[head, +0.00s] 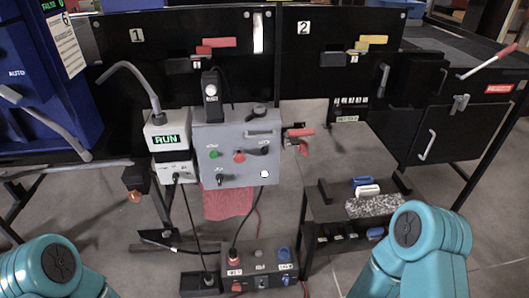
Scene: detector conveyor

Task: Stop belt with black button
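A grey control box (205,135) stands in the middle of the view. Its front carries a green button (213,154), a red button (239,157) and a small dark control (264,150) at the right. Another dark control (221,179) sits lower left, and a dark round knob (259,113) is near the top. I cannot tell which of these dark parts is the black button. A display (166,140) left of the box reads RUN in green. Only teal links of my two arms show, at the bottom corners. Neither gripper is in view.
A low power box (258,258) with plugs and cables stands below the control box. A dark bench (330,155) with blue and white handles is at the right. A blue cabinet (75,125) is at the left.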

